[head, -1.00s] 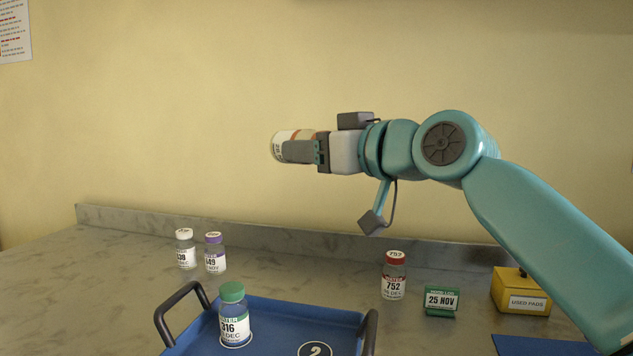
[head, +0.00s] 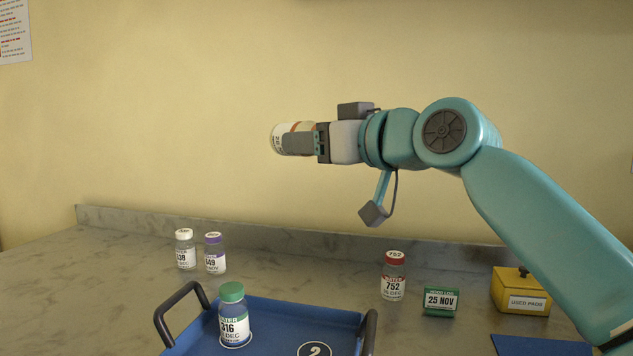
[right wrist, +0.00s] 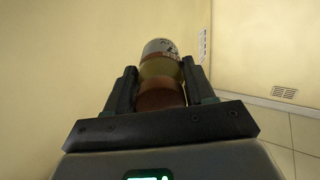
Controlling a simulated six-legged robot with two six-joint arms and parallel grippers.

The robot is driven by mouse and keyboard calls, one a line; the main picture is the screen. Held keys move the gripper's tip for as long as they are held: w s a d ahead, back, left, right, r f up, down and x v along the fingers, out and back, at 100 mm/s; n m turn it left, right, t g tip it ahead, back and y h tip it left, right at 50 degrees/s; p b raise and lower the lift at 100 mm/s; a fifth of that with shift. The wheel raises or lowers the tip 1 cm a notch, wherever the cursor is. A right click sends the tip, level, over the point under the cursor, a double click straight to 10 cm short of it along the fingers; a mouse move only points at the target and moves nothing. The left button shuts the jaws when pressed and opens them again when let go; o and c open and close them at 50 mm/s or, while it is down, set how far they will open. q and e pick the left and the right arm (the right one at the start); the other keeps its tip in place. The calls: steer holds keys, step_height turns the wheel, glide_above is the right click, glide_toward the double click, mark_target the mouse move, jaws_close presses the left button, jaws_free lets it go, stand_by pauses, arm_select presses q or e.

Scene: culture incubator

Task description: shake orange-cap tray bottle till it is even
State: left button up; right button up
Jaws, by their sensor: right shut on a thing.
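My right gripper (head: 303,143) is shut on a bottle (head: 280,139) with a white label and an orange band, held well above the bench against the wall. The bottle is tipped onto its side, and the gripper hides much of it. In the right wrist view the bottle (right wrist: 160,68) sits between the two fingers (right wrist: 162,88), with an orange-brown cap nearest the palm, yellowish contents and a white label beyond. Whether the contents are even cannot be told. The blue tray (head: 275,312) below holds a green-cap bottle (head: 235,318). My left gripper is not in view.
On the bench (head: 110,270) stand a white-cap bottle (head: 185,250), a purple-cap bottle (head: 214,255) and a red-cap bottle (head: 393,278). A green date block (head: 440,301) and a yellow used-pads box (head: 520,292) are at right. The air around the held bottle is clear.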

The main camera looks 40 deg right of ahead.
mark_target(314, 122)
step_height(314, 122, down, 3)
steer(key=shift+r, duration=3.65)
step_height(314, 122, down, 7)
